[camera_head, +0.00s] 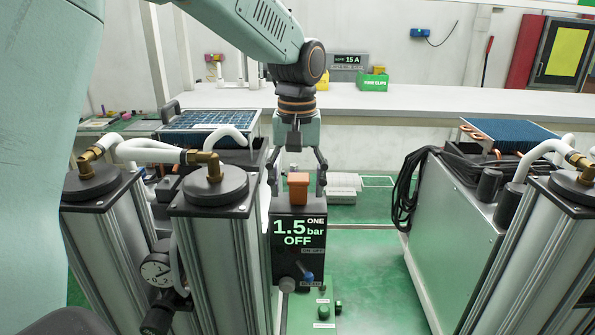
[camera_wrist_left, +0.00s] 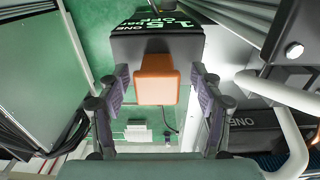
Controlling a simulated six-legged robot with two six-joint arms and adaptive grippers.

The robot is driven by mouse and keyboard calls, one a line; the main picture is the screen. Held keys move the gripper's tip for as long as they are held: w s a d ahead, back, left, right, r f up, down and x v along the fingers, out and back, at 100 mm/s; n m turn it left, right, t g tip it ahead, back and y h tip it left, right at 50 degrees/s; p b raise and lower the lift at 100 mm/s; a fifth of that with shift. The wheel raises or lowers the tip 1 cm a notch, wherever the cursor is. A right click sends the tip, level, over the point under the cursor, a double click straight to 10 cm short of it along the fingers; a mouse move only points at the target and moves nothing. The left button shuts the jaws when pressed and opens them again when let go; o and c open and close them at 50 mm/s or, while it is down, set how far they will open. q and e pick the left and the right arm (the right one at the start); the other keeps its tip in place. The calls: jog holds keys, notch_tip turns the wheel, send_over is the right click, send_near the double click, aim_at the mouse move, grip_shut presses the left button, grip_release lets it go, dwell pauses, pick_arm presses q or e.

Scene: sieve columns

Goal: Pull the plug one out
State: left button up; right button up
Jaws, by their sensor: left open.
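Plug one is an orange block (camera_head: 298,187) standing upright on top of a dark control box (camera_head: 285,262), whose display reads "ONE 1.5 bar OFF". My left gripper (camera_head: 297,179) points down from above, with one finger on each side of the plug. In the left wrist view the orange plug (camera_wrist_left: 157,79) lies between the two open fingers of the left gripper (camera_wrist_left: 158,85), with a visible gap on both sides. The box (camera_wrist_left: 158,42) shows beyond it. My right gripper is not in view.
Metal columns with black caps (camera_head: 208,187) and white hoses stand left of the box. A grey-green cabinet (camera_head: 455,245) with black cables stands at right. A long white bench (camera_head: 430,98) holds a green box (camera_head: 372,83). Green floor (camera_head: 370,285) is open between the units.

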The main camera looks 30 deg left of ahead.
pick_arm(q)
jog(key=shift+d, duration=0.2)
jog(key=shift+c, duration=0.3)
jog(key=shift+d, duration=0.1)
jog(key=c, duration=0.3)
jog(key=shift+a, duration=0.2)
jog(key=c, duration=0.9)
jog(key=o, duration=0.6)
grip_shut()
